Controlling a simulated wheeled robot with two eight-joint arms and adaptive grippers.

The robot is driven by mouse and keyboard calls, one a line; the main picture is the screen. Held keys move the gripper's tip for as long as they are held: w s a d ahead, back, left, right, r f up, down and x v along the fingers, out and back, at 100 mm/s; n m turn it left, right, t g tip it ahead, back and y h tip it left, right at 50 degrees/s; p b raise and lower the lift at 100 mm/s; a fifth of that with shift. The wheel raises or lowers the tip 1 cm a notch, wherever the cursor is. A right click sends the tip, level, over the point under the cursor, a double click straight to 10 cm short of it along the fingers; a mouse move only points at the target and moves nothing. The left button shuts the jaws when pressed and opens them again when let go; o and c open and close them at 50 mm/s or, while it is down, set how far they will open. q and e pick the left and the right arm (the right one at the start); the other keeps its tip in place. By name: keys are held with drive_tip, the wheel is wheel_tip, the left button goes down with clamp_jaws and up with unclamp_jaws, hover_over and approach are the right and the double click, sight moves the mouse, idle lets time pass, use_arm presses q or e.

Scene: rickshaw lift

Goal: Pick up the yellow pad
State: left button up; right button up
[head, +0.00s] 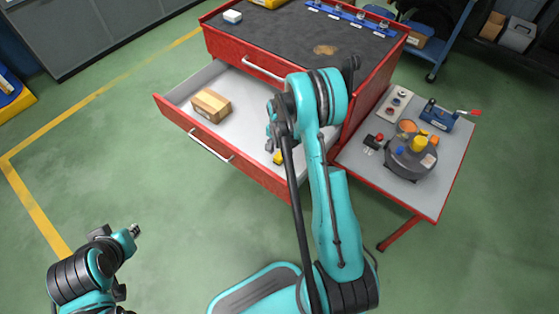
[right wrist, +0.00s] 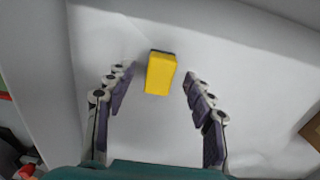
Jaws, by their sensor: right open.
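The yellow pad (right wrist: 161,74), a small block with a dark strip along its far edge, lies on the pale drawer floor in the right wrist view. In the head view its yellow end (head: 278,157) shows just beside my right arm. My right gripper (right wrist: 158,82) is open, its fingers on either side of the pad with a gap to each. In the head view my right gripper (head: 271,141) reaches down into the drawer, partly hidden by my arm. The end of my left arm (head: 133,231) is over the floor at lower left; its fingers cannot be made out.
The open drawer (head: 181,119) of the red cabinet (head: 223,46) also holds a cardboard box (head: 211,105) at its left. A side table (head: 437,194) at right holds a round grey device (head: 410,160) and small parts. The green floor in front is clear.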

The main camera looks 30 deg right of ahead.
sight(279, 156)
wheel_tip(279, 156, down, 2)
drive_tip(key=shift+f, duration=0.25)
use_arm(q)
drive_tip(key=shift+f, duration=0.6)
use_arm(e)
drive_tip(key=shift+r, duration=0.1)
clamp_jaws()
